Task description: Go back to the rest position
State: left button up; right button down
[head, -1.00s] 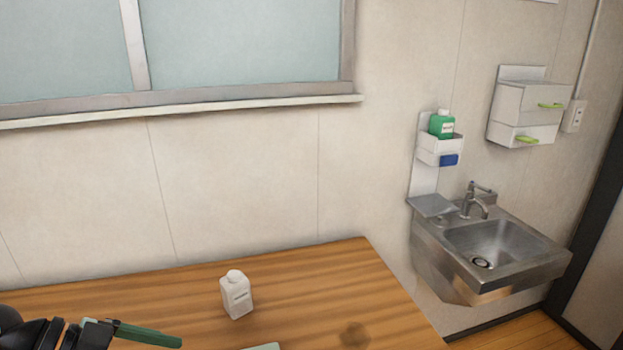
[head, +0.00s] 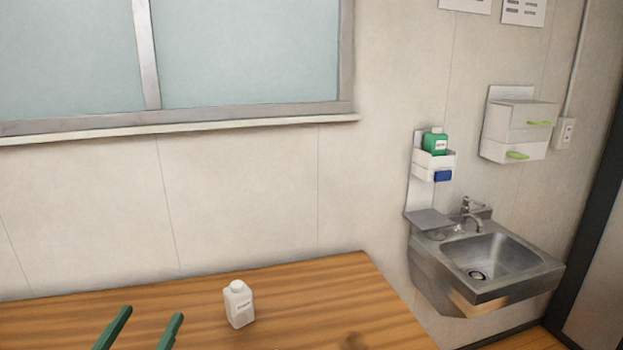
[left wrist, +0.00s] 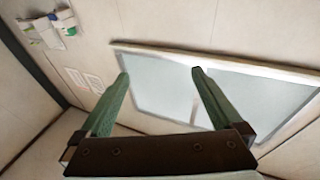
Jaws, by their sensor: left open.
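My left gripper (head: 147,322) shows at the lower left of the head view as two green fingers, apart and empty, over the wooden table. In the left wrist view the same gripper (left wrist: 160,75) has its green fingers spread with nothing between them, facing the wall and window. A white bottle (head: 239,304) stands upright on the table, to the right of the fingers and apart from them. My right gripper is not in view.
The wooden table (head: 300,290) is bare around the bottle. A steel sink (head: 490,258) is fixed to the wall at the right. Above it are a holder with a green bottle (head: 435,143) and a white box dispenser (head: 518,130). A window (head: 245,55) is at the upper left.

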pick_arm(q)
jog(key=s+a+f+n+g+y, duration=0.15)
jog(key=s+f+g, duration=0.25)
jog(key=f, duration=0.4)
jog(key=s+a+f+n+g+y, duration=0.1)
jog(key=s+f+g+y, duration=0.3)
jog(key=f, duration=0.5)
jog(key=s+d+f+m+g+h, duration=0.2)
jog(key=s+d+f+g, duration=0.15)
jog(key=s, duration=0.35)
jog(key=s+d+f+m+g+h, duration=0.1)
jog(key=s+d+f+g+h, duration=0.15)
jog(key=s+f+g, duration=0.35)
jog(key=w+d+f+t+b, duration=0.1)
jog(key=d+f+t, duration=0.1)
jog(key=f, duration=0.4)
jog(key=w+d+f+t+h+b, duration=0.1)
jog(key=w+d+f+t, duration=0.1)
jog(key=f, duration=0.4)
jog(key=d+t, duration=0.1)
jog(key=t, duration=0.1)
jog(key=shift+w+t, duration=0.2)
jog(key=shift+t, duration=0.15)
jog(key=shift+m, duration=0.25)
